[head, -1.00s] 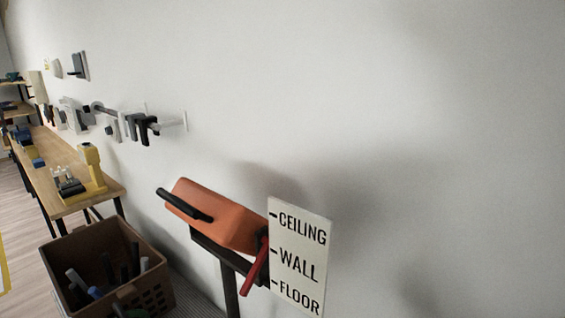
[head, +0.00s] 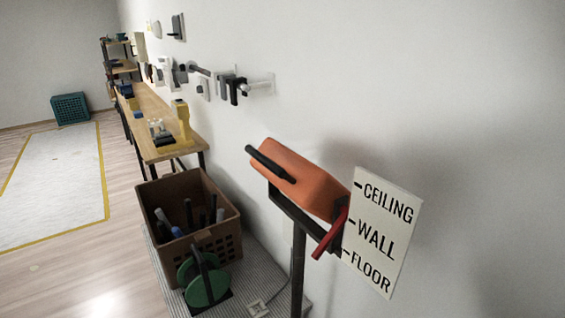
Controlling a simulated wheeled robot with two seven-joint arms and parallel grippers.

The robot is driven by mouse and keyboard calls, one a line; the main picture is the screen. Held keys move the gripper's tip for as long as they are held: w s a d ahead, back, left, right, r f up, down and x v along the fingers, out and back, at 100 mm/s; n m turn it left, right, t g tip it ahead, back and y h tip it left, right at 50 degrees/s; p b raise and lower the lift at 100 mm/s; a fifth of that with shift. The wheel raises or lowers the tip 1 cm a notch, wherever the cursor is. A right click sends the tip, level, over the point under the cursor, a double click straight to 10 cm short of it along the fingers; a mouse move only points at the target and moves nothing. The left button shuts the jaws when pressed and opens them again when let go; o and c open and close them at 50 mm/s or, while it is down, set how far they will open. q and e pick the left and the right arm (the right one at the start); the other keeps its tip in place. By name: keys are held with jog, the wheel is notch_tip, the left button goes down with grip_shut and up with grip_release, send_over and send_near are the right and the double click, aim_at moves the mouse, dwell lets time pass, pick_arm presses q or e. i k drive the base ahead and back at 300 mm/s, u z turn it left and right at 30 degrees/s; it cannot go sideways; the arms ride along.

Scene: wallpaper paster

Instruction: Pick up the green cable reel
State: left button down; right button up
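The green cable reel (head: 208,288) stands at the bottom of the head view, left of centre. It has round green side discs and a dark frame or handle rising above them. It rests on a grey ribbed mat (head: 240,268), in front of the brown crate. Neither of my grippers is in view.
A brown crate (head: 228,240) with several tool handles stands just behind the reel. An orange machine (head: 300,180) on a dark post, with a red lever and a CEILING/WALL/FLOOR sign (head: 383,232), stands to the right. A workbench (head: 160,115) runs along the wall. Floor at left is clear.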

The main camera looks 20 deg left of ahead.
aim_at(207, 285)
jog(key=u, duration=1.6)
jog(key=i, duration=0.15)
jog(key=u, duration=1.6)
jog(key=i, duration=2.2)
jog(key=z, duration=2.1)
